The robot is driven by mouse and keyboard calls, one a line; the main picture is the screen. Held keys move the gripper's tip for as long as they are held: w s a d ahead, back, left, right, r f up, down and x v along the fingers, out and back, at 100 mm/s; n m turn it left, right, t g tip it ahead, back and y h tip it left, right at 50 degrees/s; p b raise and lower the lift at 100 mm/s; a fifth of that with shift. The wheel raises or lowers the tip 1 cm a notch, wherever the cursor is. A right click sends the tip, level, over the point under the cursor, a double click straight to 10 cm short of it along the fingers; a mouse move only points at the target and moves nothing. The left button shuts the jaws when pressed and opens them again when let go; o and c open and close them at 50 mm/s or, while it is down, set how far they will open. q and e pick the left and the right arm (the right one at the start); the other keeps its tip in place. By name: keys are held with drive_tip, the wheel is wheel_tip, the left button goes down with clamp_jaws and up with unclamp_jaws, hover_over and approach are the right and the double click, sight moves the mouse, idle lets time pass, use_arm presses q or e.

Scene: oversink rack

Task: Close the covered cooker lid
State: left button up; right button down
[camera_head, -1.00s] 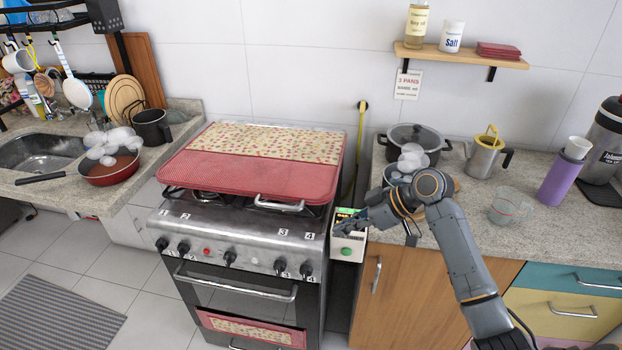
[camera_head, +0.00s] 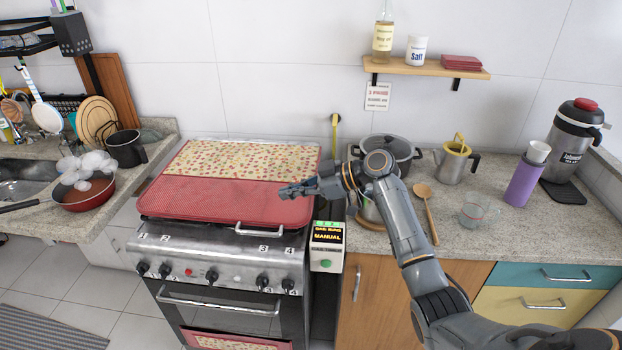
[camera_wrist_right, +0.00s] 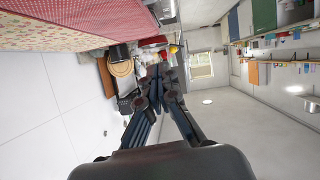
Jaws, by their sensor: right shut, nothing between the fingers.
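The cooker lid (camera_head: 215,203) is red mesh at the front with a pale, patterned strip behind. It lies low and nearly flat over the cooker (camera_head: 220,260), with a narrow dark gap at its front edge. Its metal handle (camera_head: 259,231) is at the front right. My right gripper (camera_head: 288,192) is shut and empty. It is over the lid's right part in the head view; I cannot tell whether it touches. In the wrist view the gripper fingers (camera_wrist_right: 161,78) are together, with the lid (camera_wrist_right: 50,20) at upper left. My left gripper is not in view.
Right of the cooker, the counter holds a pot (camera_head: 392,150), a wooden spoon (camera_head: 428,212), a glass cup (camera_head: 477,210) and a purple bottle (camera_head: 524,183). A control box (camera_head: 327,245) adjoins the cooker. A red pan (camera_head: 88,192) sits on the left counter.

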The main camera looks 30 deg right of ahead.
sight(280, 235)
drive_tip(key=f, duration=0.3)
drive_tip(key=shift+w+a+f+p, duration=0.25)
drive_tip(key=shift+w+p, duration=0.1)
drive_tip(key=shift+w, duration=0.05)
drive_tip(key=shift+n+t+h, duration=0.3)
drive_tip(key=shift+n+t, duration=0.3)
drive_tip(key=shift+n, duration=0.1)
drive_tip(key=f+b, duration=0.3)
drive_tip(key=b, duration=0.1)
drive_tip(key=f+b, duration=0.3)
drive_tip(key=b, duration=0.1)
drive_tip(key=s+f+b, duration=0.1)
drive_tip(key=f+b, duration=0.3)
drive_tip(key=shift+s+a, duration=0.1)
drive_tip(key=shift+a, duration=0.25)
drive_tip(key=shift+f, duration=0.25)
drive_tip(key=shift+s+b, duration=0.2)
drive_tip(key=shift+b, duration=0.1)
drive_tip(key=shift+a, duration=0.1)
